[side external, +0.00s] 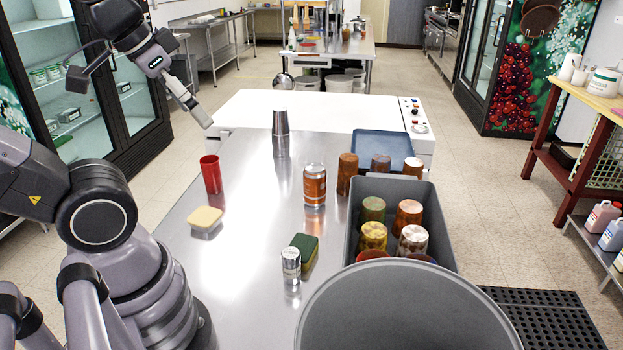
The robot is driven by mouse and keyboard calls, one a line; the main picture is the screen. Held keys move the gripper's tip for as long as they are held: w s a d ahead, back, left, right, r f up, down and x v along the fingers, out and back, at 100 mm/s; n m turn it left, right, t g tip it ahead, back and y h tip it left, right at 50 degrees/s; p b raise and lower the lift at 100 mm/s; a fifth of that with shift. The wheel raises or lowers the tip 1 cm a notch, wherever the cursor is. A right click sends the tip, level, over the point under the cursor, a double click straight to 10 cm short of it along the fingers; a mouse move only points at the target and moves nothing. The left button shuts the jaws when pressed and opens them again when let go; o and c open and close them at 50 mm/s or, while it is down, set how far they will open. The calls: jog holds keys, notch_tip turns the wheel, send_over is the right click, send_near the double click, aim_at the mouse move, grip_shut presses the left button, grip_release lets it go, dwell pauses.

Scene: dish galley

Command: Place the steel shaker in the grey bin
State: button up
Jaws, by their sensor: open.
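A tapered, bare steel cup (280,123), like a shaker tin, stands mouth down at the far part of the steel counter. A small silvery cylinder (291,262) with dark markings stands nearer, by a sponge; I cannot tell for sure which is the steel shaker. A big round grey bin (327,298) stands in the foreground; its inside bottom is hidden. A rectangular grey tub (353,226) behind it holds several cups. My gripper (140,100) is open and empty at the upper left, raised, left of the steel cup and apart from everything.
A red cup (211,174), a yellow sponge (205,219), an orange can (314,185) and a green sponge (304,250) are on the counter (240,260). Brown cups (347,174) stand near a blue tray (383,146) at the right. The counter's left-middle is fairly clear.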

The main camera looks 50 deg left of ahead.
jog(key=n+g, duration=0.5)
jog(key=n, duration=0.2)
send_over(291, 255)
notch_tip(291, 255, down, 23)
jog(key=shift+g, duration=0.3)
notch_tip(291, 255, down, 11)
jog(key=shift+w+a+f, duration=0.1)
jog(key=shift+a+f, duration=0.05)
jog(key=shift+f, duration=1.35)
jog(key=shift+w+a+f, duration=0.1)
jog(key=shift+a+f, duration=0.05)
jog(key=shift+f, duration=1.35)
jog(key=shift+c, duration=0.2)
jog(key=c, duration=1.2)
